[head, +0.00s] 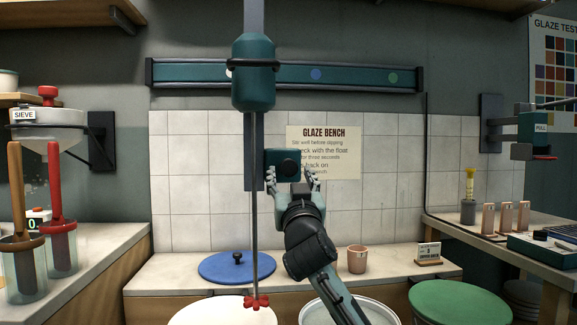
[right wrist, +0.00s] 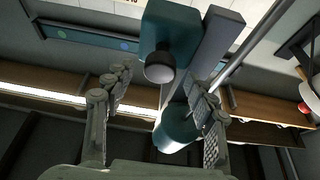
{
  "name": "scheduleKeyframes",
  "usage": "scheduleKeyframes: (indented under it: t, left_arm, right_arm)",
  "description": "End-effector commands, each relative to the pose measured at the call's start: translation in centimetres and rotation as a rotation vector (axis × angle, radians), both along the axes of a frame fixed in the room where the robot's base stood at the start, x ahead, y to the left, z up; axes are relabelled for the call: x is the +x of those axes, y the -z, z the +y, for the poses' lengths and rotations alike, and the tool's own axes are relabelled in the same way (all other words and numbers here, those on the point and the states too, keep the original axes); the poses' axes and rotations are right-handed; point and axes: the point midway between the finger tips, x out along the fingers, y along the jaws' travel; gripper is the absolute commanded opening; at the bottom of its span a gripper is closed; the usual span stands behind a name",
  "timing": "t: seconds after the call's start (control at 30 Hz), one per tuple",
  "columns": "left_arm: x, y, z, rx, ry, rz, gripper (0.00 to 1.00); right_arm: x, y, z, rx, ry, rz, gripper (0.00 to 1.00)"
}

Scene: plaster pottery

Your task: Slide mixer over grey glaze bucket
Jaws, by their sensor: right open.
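The mixer (head: 253,78) has a teal motor body, a long thin shaft and a red propeller at its lower end. It hangs in front of a teal wall rail, and its propeller is over the right part of a cream-topped round bucket (head: 215,314). A teal handle block (head: 283,160) with a black knob (right wrist: 159,67) sits right of the shaft. My right gripper (head: 293,176) is open at this block, its fingers below and either side of the knob; contact is unclear. A pale grey open bucket (head: 312,311) stands to the right, partly behind my right arm. My left gripper is out of view.
The rail (head: 345,76) runs right with blue and green dots. A green-lidded bucket (head: 460,303) stands at the lower right. A blue lid (head: 215,268) and a small pinkish cup (head: 357,259) sit on the back bench. The sieve (head: 45,130) is at left.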

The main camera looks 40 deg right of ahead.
Motion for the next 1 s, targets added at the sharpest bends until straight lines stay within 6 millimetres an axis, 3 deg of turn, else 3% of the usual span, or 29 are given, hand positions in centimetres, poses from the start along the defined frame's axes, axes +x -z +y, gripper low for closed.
scheduleKeyframes:
  t: [0.23,0.6,1.0]
  left_arm:
    - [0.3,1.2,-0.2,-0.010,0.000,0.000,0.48]
    - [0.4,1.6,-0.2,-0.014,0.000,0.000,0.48]
    - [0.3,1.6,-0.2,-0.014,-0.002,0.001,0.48]
  right_arm:
    - [2.6,-1.4,-1.7,0.000,0.000,0.000,0.56]
    - [3.1,-1.5,-2.1,0.001,0.000,0.000,0.56]
    - [3.1,-1.5,-2.1,0.001,0.000,0.000,0.06]
